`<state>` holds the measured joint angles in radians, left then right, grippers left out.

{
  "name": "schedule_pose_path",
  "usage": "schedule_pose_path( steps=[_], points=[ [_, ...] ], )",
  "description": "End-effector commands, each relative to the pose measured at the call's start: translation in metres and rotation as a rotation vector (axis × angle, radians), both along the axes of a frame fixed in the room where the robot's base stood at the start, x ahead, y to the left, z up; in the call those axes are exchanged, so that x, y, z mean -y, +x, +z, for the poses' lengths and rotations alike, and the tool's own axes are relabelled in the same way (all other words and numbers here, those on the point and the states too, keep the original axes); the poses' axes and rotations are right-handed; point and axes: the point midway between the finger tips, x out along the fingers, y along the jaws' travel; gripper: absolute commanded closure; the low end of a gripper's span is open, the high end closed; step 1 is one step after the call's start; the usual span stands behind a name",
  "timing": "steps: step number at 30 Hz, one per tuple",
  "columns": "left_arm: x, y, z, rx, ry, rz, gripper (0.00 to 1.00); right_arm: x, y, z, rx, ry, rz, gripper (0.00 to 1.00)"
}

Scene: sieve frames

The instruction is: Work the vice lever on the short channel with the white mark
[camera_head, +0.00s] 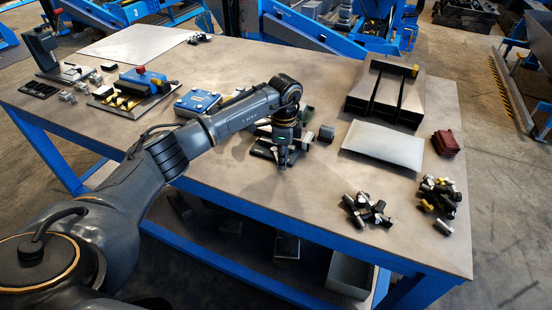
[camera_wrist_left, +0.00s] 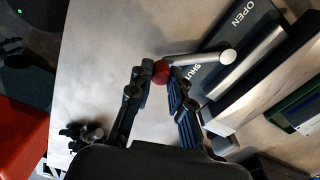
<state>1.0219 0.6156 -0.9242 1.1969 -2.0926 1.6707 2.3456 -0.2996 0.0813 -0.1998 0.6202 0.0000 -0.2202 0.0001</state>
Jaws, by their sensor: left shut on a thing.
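My left gripper (camera_head: 282,164) reaches down over the vice (camera_head: 262,152) near the middle of the bench. In the left wrist view its fingers (camera_wrist_left: 160,76) are shut on the red knob (camera_wrist_left: 161,72) at the end of the vice lever (camera_wrist_left: 195,61). The lever's rod runs right from the knob to a round grey end. Beside it lies a dark plate (camera_wrist_left: 226,45) lettered OPEN and SHUT; the knob is nearer the SHUT lettering. The arm hides much of the vice in the head view. I cannot make out the white mark. My right gripper is not in view.
A dark divided tray (camera_head: 412,104) and a grey plate (camera_head: 384,146) lie to the right. Piles of small parts (camera_head: 367,210) lie near the right front. A blue case (camera_head: 197,102) and a tool board (camera_head: 134,90) stand to the left. The front middle of the bench is clear.

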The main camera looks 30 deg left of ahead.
Motion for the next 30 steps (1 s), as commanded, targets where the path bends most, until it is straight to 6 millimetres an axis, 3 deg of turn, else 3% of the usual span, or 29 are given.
schedule_pose_path(
  steps=[12,27,28,30],
  points=[
    [0.009,0.012,0.0,0.002,-0.001,0.168,1.0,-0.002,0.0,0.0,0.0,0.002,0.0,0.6],
    [0.01,0.013,0.0,0.003,-0.001,0.187,1.0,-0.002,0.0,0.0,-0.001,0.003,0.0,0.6],
    [0.01,0.013,0.0,0.003,-0.001,0.187,0.79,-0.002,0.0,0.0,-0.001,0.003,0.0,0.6],
    [0.01,0.013,0.0,0.003,-0.001,0.187,0.64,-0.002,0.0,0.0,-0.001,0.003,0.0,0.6]
  ],
)
